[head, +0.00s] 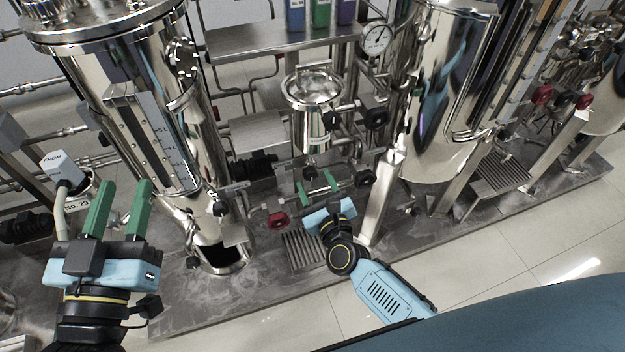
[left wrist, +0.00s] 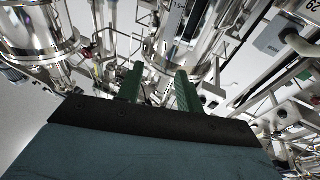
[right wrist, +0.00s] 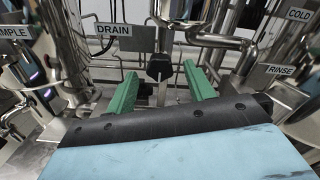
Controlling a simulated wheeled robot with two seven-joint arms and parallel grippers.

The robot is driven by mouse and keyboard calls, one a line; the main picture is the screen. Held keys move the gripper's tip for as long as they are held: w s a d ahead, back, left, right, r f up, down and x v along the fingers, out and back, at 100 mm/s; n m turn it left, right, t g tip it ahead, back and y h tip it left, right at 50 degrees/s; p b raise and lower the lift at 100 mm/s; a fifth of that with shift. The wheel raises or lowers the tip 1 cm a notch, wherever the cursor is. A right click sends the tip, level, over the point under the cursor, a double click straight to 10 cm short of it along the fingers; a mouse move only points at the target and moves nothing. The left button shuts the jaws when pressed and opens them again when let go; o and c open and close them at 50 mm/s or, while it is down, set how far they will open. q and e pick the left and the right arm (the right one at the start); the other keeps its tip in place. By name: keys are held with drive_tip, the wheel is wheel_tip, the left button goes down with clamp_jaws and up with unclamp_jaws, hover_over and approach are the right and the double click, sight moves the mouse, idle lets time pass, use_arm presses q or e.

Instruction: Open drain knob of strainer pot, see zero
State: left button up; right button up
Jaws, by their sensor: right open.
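The strainer pot (head: 312,95) is a small shiny steel vessel with a clear-looking top, between two large tanks in the head view. A black knob (right wrist: 159,67) shows under piping in the right wrist view, beside a DRAIN sign (right wrist: 113,29); a dark knob also shows below the pot in the head view (head: 310,173). My right gripper (head: 318,187) is open and empty just below it, green fingers spread to either side, with no visible contact. My left gripper (head: 124,190) is open and empty at the left. A round dial gauge (head: 376,38) stands behind; its reading is too small to tell.
A large tank (head: 130,90) stands at left and another (head: 445,100) at right. Red knobs (head: 277,220), pipes and a floor grate (head: 303,250) crowd the skid. RINSE (right wrist: 281,70) and COLD (right wrist: 299,14) signs flank the right wrist view. Tiled floor lies in front.

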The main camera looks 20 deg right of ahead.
use_arm(q)
drive_tip(key=shift+s+d+r+t, duration=0.1)
drive_tip(key=shift+s+r+t, duration=0.1)
drive_tip(key=shift+r+t, duration=0.35)
drive_tip(key=shift+s+r+t, duration=0.15)
drive_tip(key=shift+r+t, duration=0.2)
drive_tip(key=shift+r, duration=0.4)
use_arm(e)
drive_tip(key=shift+w, duration=1.25)
drive_tip(key=c, duration=1)
